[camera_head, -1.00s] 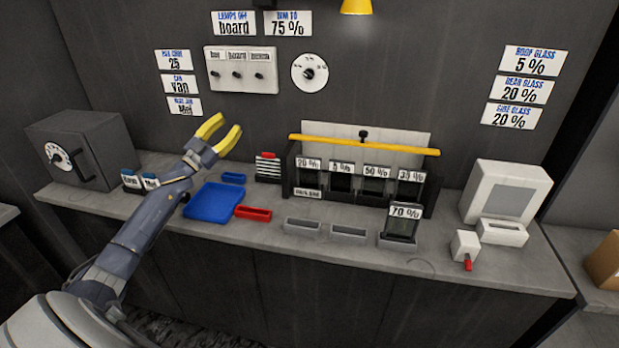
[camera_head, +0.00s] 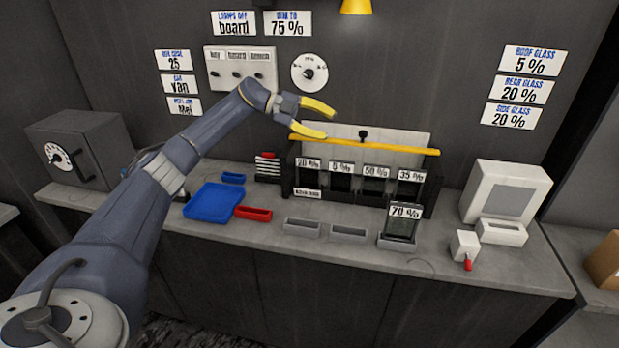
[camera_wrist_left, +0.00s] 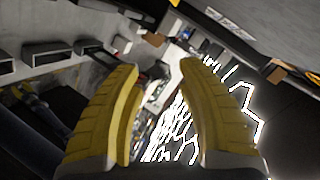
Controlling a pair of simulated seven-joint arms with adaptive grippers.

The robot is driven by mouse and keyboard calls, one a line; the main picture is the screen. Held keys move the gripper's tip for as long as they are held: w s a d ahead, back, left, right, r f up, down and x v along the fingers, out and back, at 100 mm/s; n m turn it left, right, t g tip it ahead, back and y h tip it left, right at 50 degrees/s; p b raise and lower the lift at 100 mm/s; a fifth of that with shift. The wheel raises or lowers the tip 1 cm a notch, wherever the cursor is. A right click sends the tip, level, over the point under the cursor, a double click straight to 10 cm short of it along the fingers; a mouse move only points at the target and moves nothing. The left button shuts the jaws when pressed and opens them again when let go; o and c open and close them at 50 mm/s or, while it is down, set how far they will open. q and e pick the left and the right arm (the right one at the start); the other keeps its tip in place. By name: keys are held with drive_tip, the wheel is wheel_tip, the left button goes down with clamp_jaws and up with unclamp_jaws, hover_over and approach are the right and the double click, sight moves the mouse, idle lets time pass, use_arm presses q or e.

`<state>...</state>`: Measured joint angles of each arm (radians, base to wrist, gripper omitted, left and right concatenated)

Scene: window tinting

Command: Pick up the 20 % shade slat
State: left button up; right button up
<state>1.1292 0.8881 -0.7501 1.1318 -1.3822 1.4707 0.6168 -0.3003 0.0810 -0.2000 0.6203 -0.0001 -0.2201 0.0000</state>
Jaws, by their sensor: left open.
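The 20 % shade slat (camera_head: 308,177) stands at the left end of the black rack (camera_head: 434,190), with its white 20 % label at the top. Slats labelled 5 %, 50 % and 35 % stand to its right in the same rack. My left gripper (camera_head: 326,120) is open and empty, above and behind the rack's left part, with its yellow fingers pointing right. In the left wrist view the two yellow fingers (camera_wrist_left: 165,90) are apart with nothing between them. The 20 % slat cannot be made out there. My right gripper is not in view.
A yellow bar (camera_head: 365,145) runs along the rack's top. A 70 % slat (camera_head: 403,224) stands in a holder in front. Two empty grey trays (camera_head: 302,226), a red tray (camera_head: 253,213) and a blue tray (camera_head: 214,202) lie on the counter. A white device (camera_head: 506,190) stands at right.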

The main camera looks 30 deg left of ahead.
use_arm(q)
drive_tip(key=y, duration=0.1)
drive_tip(key=n+g+y, duration=0.6)
drive_tip(key=n+y, duration=0.4)
drive_tip(key=y, duration=0.2)
hover_over(308, 176)
wheel_tip(308, 176, down, 3)
drive_tip(key=f, duration=1.2)
drive_tip(key=shift+w+a+f, duration=0.2)
drive_tip(key=shift+w+a, duration=0.05)
drive_tip(key=shift+d+f, duration=0.15)
drive_tip(key=shift+f, duration=2.5)
clamp_jaws()
